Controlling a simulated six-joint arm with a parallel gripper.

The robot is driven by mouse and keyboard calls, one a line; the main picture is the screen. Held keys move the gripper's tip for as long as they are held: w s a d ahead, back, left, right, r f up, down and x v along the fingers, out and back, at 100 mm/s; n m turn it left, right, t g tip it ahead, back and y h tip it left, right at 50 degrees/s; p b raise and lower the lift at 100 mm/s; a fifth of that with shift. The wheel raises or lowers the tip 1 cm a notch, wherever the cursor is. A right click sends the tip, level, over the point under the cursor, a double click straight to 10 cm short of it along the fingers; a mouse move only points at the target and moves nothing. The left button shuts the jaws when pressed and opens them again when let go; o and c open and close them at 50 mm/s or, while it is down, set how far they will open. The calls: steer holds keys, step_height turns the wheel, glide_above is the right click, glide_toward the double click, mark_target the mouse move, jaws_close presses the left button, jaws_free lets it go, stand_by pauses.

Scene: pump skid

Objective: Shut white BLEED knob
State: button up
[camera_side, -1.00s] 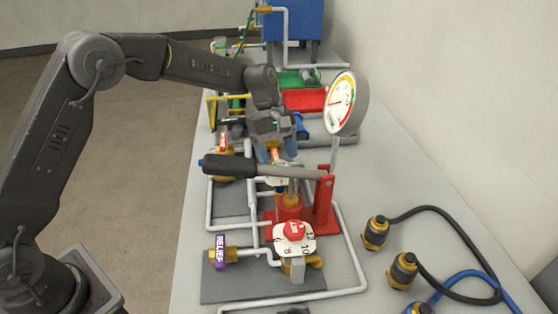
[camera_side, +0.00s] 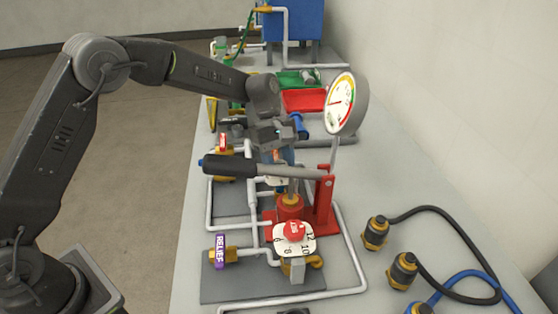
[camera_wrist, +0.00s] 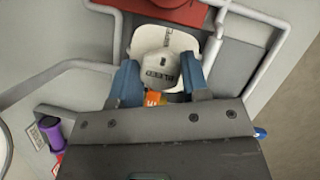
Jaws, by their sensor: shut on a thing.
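The white BLEED knob (camera_wrist: 158,68) sits on a white dial plate (camera_wrist: 183,42) in the wrist view, with its lettering upside down. My gripper (camera_wrist: 160,82) has its two blue fingers on either side of the knob and is shut on it. In the side view my gripper (camera_side: 277,156) points down behind the black pump handle. There the knob is hidden by the fingers and the handle. An orange part (camera_wrist: 154,98) shows between the fingers, just below the knob.
The pump handle (camera_side: 245,167) crosses close in front of my gripper, and the round gauge (camera_side: 340,103) stands to its right. A red knob (camera_side: 294,230) and a purple RELIEF handle (camera_side: 220,252) are nearer the camera. White pipes surround the dial plate.

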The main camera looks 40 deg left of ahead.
steer(key=shift+m, duration=0.3)
steer(key=m, duration=0.2)
steer(key=m+g+y, duration=0.1)
steer(key=m, duration=0.1)
steer(key=shift+g, duration=0.3)
steer(key=m+g+y, duration=0.1)
steer(key=m, duration=0.4)
steer(key=shift+w+d, duration=0.1)
steer(key=m+y, duration=0.2)
steer(key=m, duration=0.2)
steer(key=shift+d+m+y, duration=0.1)
steer(key=shift+m+y, duration=0.7)
steer(key=shift+m, duration=1.4)
steer(key=o, duration=0.9)
